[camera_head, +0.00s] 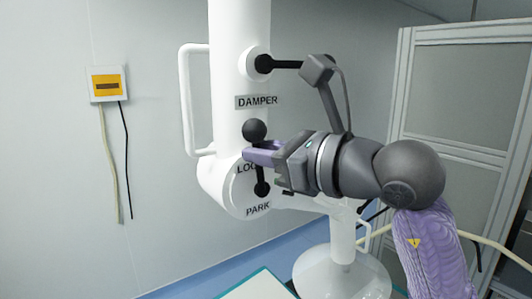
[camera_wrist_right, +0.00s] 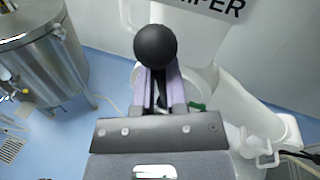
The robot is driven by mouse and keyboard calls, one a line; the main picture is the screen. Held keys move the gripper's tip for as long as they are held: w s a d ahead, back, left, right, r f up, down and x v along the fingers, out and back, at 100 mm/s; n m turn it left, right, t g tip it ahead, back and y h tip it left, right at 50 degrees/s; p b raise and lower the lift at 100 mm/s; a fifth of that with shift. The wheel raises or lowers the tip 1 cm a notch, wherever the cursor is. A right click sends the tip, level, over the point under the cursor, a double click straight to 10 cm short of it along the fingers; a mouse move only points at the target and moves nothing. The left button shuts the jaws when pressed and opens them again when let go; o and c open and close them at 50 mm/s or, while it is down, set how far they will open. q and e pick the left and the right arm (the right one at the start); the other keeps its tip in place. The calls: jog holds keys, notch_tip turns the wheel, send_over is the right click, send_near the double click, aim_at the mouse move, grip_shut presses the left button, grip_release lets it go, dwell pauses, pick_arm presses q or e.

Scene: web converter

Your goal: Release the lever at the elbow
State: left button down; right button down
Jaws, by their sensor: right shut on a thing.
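The elbow lever shows as a black ball knob (camera_head: 255,131) on the white column, with a dark lower end (camera_head: 262,188) between the LOCK and PARK labels. My right gripper (camera_head: 262,151) comes in from the right, its purple fingers just below the knob and partly covering the LOCK label. In the right wrist view the knob (camera_wrist_right: 155,46) sits at the fingertips, and the purple fingers (camera_wrist_right: 158,82) close around the dark stem beneath it. The stem between the fingers is mostly hidden. My left gripper is not in view.
A black damper knob (camera_head: 263,64) sits above the DAMPER label (camera_head: 257,101). A white handle rail (camera_head: 186,100) stands left of the column. A wall box (camera_head: 107,84) with hanging cables is at left, a framed panel (camera_head: 463,95) at right. A metal tank (camera_wrist_right: 45,50) shows in the wrist view.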

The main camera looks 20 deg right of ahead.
jog(key=c, duration=0.7)
grip_release()
jog(key=shift+a, duration=0.1)
jog(key=shift+o, duration=0.2)
jog(key=b+v, duration=0.4)
jog(key=v, duration=0.6)
